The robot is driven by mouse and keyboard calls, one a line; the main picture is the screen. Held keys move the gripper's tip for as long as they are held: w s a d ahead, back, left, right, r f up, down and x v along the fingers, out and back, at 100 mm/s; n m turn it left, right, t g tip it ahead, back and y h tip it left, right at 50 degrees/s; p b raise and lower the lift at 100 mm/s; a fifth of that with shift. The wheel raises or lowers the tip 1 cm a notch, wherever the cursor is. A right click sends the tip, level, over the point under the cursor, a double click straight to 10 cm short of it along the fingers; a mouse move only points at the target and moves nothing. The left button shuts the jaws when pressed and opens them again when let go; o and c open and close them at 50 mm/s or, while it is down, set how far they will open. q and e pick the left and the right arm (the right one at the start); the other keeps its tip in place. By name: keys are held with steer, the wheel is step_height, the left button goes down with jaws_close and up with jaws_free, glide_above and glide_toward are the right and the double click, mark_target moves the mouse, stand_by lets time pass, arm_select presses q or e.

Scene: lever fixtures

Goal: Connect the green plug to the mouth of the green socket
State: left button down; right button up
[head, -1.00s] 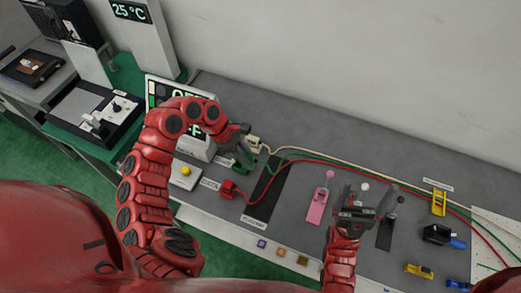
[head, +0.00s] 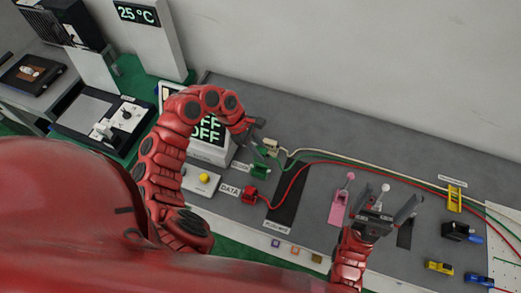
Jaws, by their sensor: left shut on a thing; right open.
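The green socket (head: 260,170) is a small green block on the grey bench, left of the black strip. My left gripper (head: 262,148) is just behind and above it, shut on the green plug, which is small and mostly hidden by the fingers. The green cable (head: 316,157) runs from there to the right across the bench. I cannot tell whether the plug touches the socket's mouth; a small gap seems to lie between them. My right gripper (head: 386,211) is open and empty above the bench, by the white-knobbed lever (head: 384,188).
A white connector (head: 271,146) with a white cable sits right behind the green socket. A red connector (head: 249,194) labelled DATA, with a red cable, sits in front. A pink lever (head: 339,207) and a yellow fixture (head: 455,198) stand to the right. A yellow button (head: 204,178) is left.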

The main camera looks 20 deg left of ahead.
arm_select(q)
steer(key=shift+f+b, duration=0.25)
steer(key=shift+b, duration=0.4)
step_height(320, 180, down, 5)
steer(key=b, duration=0.7)
steer(key=shift+f, duration=0.2)
steer(key=shift+b, duration=0.95)
steer(key=shift+b, duration=0.75)
stand_by(0.4)
